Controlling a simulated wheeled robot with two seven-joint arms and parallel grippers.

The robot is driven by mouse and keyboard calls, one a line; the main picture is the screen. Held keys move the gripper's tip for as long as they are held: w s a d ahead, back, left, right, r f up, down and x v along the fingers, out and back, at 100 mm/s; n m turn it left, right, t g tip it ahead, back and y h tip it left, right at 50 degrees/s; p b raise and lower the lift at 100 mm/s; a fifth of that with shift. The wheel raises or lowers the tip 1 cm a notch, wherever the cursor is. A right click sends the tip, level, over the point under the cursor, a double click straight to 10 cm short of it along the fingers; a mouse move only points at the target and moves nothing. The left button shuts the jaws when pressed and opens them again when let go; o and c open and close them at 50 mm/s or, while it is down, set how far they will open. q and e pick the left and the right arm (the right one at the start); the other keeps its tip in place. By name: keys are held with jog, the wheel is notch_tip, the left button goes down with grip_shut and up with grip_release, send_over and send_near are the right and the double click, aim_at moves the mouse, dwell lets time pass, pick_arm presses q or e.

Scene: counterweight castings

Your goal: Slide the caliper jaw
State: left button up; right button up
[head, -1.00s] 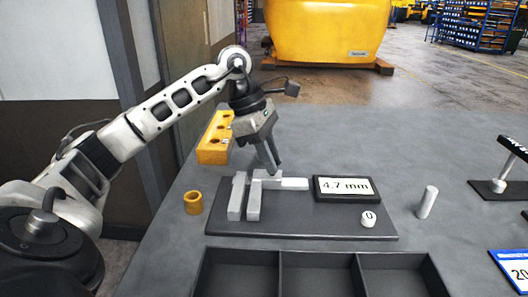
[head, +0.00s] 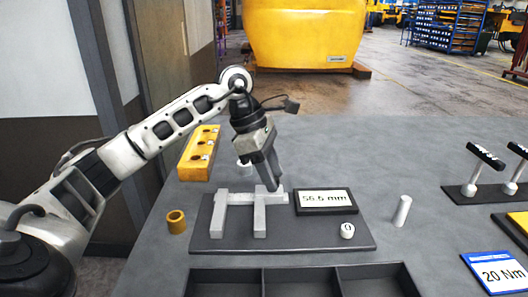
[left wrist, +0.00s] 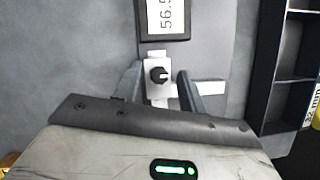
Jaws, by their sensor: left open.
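The light grey caliper lies on a dark base plate (head: 330,238). Its fixed jaw (head: 218,217) is at the left, and its sliding jaw (head: 260,217) stands well apart to the right. The display (head: 325,199) reads 56.5 mm. My left gripper (head: 275,187) points down at the sliding jaw's back end by the beam. In the left wrist view, the open fingers (left wrist: 159,72) stand on either side of the sliding jaw's block with a black knob (left wrist: 158,75). I cannot tell whether a finger touches it. My right gripper is not in view.
A white button marked 0 (head: 347,231) sits on the plate. A brass ring (head: 176,222) stands left, a white cylinder (head: 402,211) right. A yellow block with holes (head: 199,153) is behind. A dark divided tray (head: 300,270) is in front.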

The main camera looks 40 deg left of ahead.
pick_arm(q)
jog(key=p+v, duration=0.1)
jog(key=v, duration=1.4)
jog(key=shift+r, duration=0.35)
